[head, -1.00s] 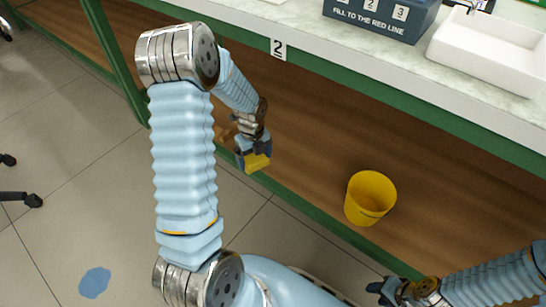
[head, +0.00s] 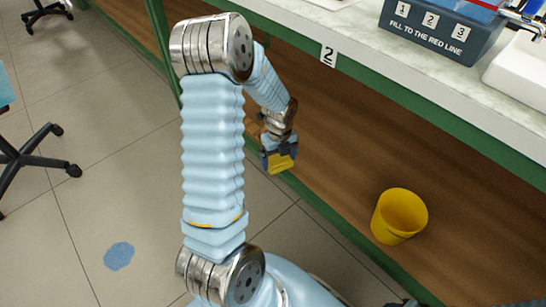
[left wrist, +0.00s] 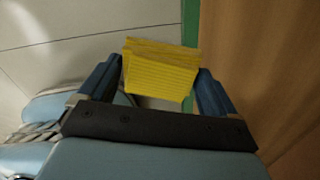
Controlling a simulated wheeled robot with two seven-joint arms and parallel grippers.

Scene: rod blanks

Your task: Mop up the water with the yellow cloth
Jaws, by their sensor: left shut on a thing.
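The yellow cloth (head: 281,167) is folded and held between the fingers of my left gripper (head: 279,152), in the air in front of the bench's lower shelf. In the left wrist view the ribbed, layered cloth (left wrist: 160,68) sits between the two blue fingers of the left gripper (left wrist: 158,78). The water (head: 119,256) is a small blue puddle on the tiled floor at the lower left, well apart from the cloth. Only a sliver of my right gripper (head: 402,303) shows at the bottom edge; its fingers cannot be made out.
A yellow bucket (head: 399,217) stands at the wooden lower shelf (head: 340,160). The green-framed bench carries a dark blue box (head: 440,32) and a white sink (head: 520,75). Wheeled chair bases (head: 38,160) stand at the left. The floor around the puddle is clear.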

